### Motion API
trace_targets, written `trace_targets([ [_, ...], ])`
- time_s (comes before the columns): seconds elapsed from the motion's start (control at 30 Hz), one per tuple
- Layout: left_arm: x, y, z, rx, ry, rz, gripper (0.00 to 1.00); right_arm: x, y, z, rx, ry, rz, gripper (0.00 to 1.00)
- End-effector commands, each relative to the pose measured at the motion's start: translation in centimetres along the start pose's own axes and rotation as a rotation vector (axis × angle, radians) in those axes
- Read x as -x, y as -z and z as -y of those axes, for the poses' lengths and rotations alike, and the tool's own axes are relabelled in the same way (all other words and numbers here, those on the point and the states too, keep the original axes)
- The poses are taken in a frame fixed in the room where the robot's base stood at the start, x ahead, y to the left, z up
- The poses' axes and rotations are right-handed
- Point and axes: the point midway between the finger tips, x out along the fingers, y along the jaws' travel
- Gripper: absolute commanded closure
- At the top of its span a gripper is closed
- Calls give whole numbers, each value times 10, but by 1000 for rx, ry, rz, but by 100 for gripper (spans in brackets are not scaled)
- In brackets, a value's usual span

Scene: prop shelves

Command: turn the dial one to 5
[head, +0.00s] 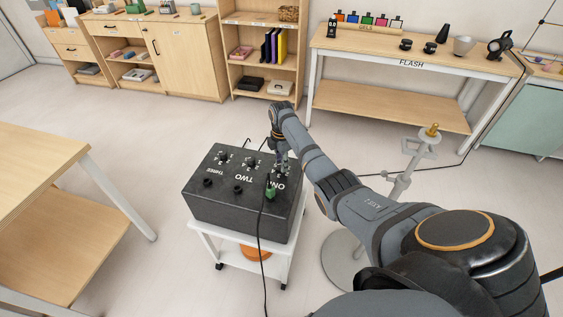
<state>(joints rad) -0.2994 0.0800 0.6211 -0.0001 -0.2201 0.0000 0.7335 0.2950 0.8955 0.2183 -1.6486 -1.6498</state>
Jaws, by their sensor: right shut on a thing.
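A black box (228,208) stands on a small white wheeled cart (240,258) in the middle of the head view. Its top has dials marked ONE, TWO and THREE, with the lettering upside down from here. My right gripper (282,164) reaches down from above at the ONE end, shut on dial one. The gripper mostly hides that dial and the numbers around it, so I cannot read its setting. Dial two (250,162) and dial three (223,155) stand free to the left. My left gripper is not in view.
A green plug (270,191) with a black cable sits in the box near label ONE. A grey stand (398,183) is right of the box, under my arm. A wooden table (40,150) is at left, and a FLASH bench (370,62) behind. Floor between is open.

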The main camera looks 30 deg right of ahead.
Motion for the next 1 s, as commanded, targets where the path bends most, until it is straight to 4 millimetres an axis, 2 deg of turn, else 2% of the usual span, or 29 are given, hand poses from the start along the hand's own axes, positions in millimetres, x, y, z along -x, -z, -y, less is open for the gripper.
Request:
trace_targets([
  [0.27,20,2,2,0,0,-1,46,4,0,1,-148,4,0,100],
  [0.6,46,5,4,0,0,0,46,3,0,2,-464,4,0,100],
  [1.0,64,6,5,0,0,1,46,2,1,2,-843,2,1,100],
])
